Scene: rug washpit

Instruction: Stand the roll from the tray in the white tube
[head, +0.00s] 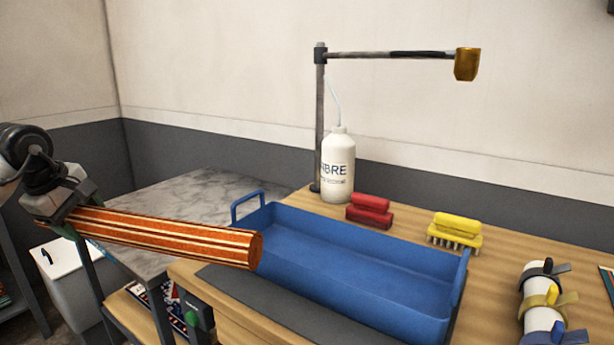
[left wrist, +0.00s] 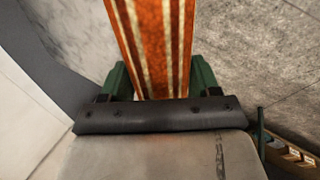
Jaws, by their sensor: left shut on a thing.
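The roll (head: 165,239), orange-red with cream stripes, is held near its left end by my left gripper (head: 68,220). It lies nearly level, its free end to the right by the blue tray (head: 350,262). In the left wrist view the roll (left wrist: 155,40) sits between the green fingers of my left gripper (left wrist: 160,82). The tray is empty where I see into it. A white cylinder (head: 534,285) with several clips lies at the lower right; I cannot tell whether it is the white tube. No other white tube shows clearly. My right gripper is not in view.
A white bottle (head: 338,170) stands behind the tray beside a post with an arm reaching right. A red brush (head: 369,211) and yellow brush (head: 455,230) stand behind the tray. A grey table (head: 190,205) at left has clear top. A white bin (head: 75,285) stands below left.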

